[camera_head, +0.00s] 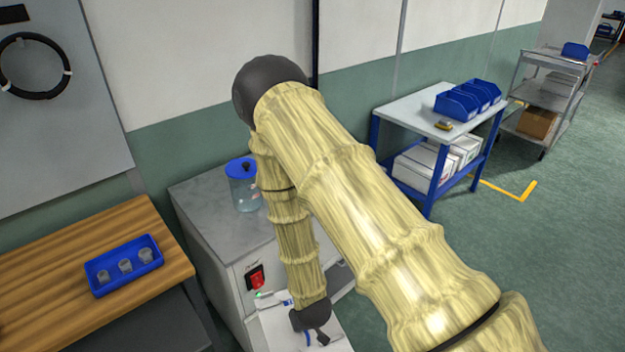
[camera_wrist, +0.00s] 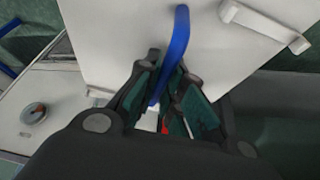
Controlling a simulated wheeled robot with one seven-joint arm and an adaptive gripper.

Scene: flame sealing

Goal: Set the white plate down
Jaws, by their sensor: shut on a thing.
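The white plate (camera_wrist: 120,32) fills the upper middle of the wrist view, with a blue strip (camera_wrist: 178,48) across it and a pale bar at its right end. In the head view the plate (camera_head: 275,326) shows at the bottom, beside the front of the grey cabinet, partly hidden by my arm. My gripper (camera_wrist: 170,75) is shut on the plate at the blue strip, which runs between the fingers. In the head view my gripper (camera_head: 318,334) is over the plate. The exact contact, and whether the plate touches anything beneath, cannot be told.
A grey cabinet (camera_head: 206,204) carries a blue-lidded jar (camera_head: 243,190) and a red switch (camera_head: 256,276). A wooden bench (camera_head: 45,285) at left holds a blue tray (camera_head: 104,291) with small cups. A blue-legged cart (camera_head: 402,113) stands right. Open floor (camera_head: 560,230) lies at far right.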

